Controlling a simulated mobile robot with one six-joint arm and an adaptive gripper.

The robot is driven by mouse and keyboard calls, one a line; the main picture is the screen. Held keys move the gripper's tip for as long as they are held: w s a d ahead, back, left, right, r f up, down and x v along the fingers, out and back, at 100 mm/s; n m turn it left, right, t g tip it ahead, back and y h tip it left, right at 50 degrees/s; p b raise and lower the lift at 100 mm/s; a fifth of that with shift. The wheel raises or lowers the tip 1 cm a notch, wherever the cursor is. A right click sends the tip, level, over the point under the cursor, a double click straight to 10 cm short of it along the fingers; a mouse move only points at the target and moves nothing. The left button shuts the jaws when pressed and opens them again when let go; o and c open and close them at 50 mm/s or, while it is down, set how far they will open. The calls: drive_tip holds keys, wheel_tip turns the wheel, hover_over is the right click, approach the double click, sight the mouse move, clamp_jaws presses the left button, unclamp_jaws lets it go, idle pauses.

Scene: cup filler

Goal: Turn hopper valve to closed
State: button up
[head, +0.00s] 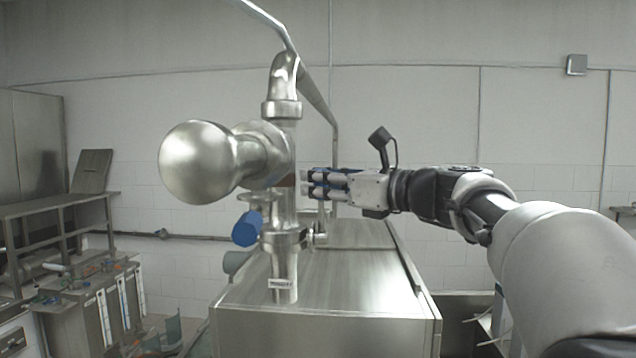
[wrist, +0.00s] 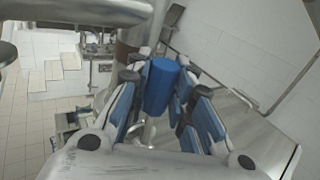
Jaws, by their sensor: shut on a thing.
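A steel pipe assembly (head: 283,225) stands upright on a metal cabinet, with a large rounded steel bulb (head: 198,162) sticking out to the left. My gripper (head: 312,184) reaches in from the right, level with the pipe and close to its right side. In the wrist view, a blue valve handle (wrist: 160,86) sits between the fingers of my gripper (wrist: 165,100), and they are shut on it. A blue cylinder (head: 247,229) also shows left of the pipe in the head view; I cannot tell whether it is a separate handle. The fingers hide part of the gripped handle.
The metal cabinet (head: 330,285) lies below my gripper. A steel rod (head: 265,15) slopes above the pipe. A steel bench (head: 45,210) and low equipment (head: 90,290) stand at the left. The space right of the pipe and above my arm is open.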

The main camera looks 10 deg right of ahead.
clamp_jaws()
drive_tip(key=shift+s+f+b, duration=0.1)
drive_tip(key=shift+b, duration=0.25)
drive_tip(key=s+a+f+n+g+y+b, duration=0.1)
drive_tip(key=s+f+n+g+y+b, duration=0.2)
drive_tip(key=n+b, duration=0.8)
drive_tip(key=s+a+f+n+g+y+b, duration=0.2)
drive_tip(key=s+f+n+y+b, duration=0.4)
drive_tip(key=b, duration=1.3)
drive_tip(key=shift+f+n+g+y, duration=0.4)
drive_tip(key=shift+f+n+y, duration=0.45)
drive_tip(key=shift+n+y, duration=1.6)
drive_tip(key=shift+a+n+h, duration=0.1)
drive_tip(key=shift+n+h, duration=0.75)
drive_tip(key=shift+n, duration=0.1)
drive_tip(key=shift+f, duration=0.1)
